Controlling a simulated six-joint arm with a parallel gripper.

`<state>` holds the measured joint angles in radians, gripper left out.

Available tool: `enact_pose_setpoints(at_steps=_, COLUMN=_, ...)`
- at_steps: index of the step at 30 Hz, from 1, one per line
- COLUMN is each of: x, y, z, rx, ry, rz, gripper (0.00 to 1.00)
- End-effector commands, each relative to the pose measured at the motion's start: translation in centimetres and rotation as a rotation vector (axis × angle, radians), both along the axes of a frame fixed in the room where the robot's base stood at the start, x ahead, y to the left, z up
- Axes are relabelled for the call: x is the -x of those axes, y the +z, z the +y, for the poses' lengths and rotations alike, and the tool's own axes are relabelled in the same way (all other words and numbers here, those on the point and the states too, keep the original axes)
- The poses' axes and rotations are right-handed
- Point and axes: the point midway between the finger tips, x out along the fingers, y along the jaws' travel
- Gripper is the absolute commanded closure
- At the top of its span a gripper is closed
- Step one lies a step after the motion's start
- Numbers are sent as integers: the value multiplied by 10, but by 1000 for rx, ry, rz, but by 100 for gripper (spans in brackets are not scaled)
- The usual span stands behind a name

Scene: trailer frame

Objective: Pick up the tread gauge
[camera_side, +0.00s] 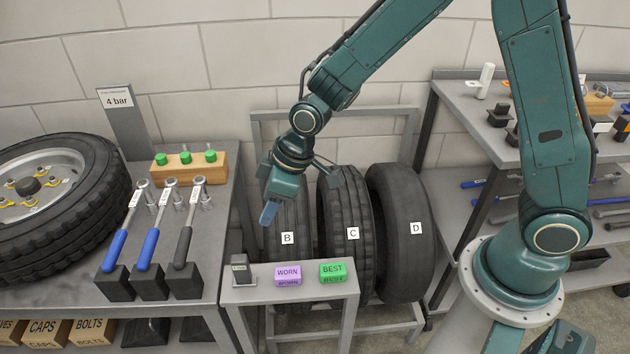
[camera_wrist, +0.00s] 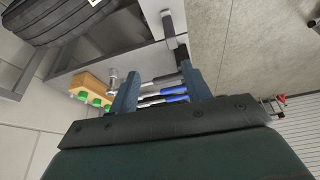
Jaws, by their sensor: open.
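A small dark upright block with a pale display (camera_side: 239,268) stands at the left end of the low grey stand (camera_side: 300,302); it looks like the tread gauge, but it is too small to be sure. My gripper (camera_side: 270,213) is in the air above and a little right of it in the side view, pointing down, in front of tire B. In the wrist view my gripper (camera_wrist: 158,70) has its two blue fingers spread, with nothing held between them.
A purple WORN block (camera_side: 288,275) and green BEST block (camera_side: 333,272) share the low stand. Tires B (camera_side: 287,212), C (camera_side: 347,215) and D (camera_side: 402,230) stand behind. The left bench holds torque wrenches (camera_side: 153,235), a wheel (camera_side: 60,210) and a wooden block (camera_side: 190,172).

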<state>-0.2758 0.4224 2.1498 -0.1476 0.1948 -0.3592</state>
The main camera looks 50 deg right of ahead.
Motion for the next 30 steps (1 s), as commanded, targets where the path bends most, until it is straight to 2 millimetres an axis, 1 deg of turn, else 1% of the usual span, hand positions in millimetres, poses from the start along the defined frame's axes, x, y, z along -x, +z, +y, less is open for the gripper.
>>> enact_pose_setpoints(at_steps=1, x=-2, y=-14, z=7, rx=-1, ry=18, rz=7, gripper=52)
enact_pose_setpoints(at_steps=3, x=-5, y=-28, z=14, rx=-2, ry=42, rz=10, gripper=52)
enact_pose_setpoints(at_steps=6, x=-7, y=-45, z=22, rx=-4, ry=67, rz=12, gripper=52)
enact_pose_setpoints(at_steps=9, x=-9, y=-57, z=28, rx=-5, ry=84, rz=13, gripper=52)
enact_pose_setpoints(at_steps=12, x=-9, y=-62, z=31, rx=-6, ry=94, rz=13, gripper=52)
enact_pose_setpoints(at_steps=20, x=-10, y=-65, z=32, rx=-6, ry=95, rz=13, gripper=52)
enact_pose_setpoints(at_steps=23, x=-11, y=-69, z=33, rx=-6, ry=96, rz=14, gripper=52)
enact_pose_setpoints(at_steps=26, x=-13, y=-75, z=35, rx=-6, ry=95, rz=13, gripper=52)
enact_pose_setpoints(at_steps=30, x=-16, y=-89, z=38, rx=-5, ry=95, rz=16, gripper=52)
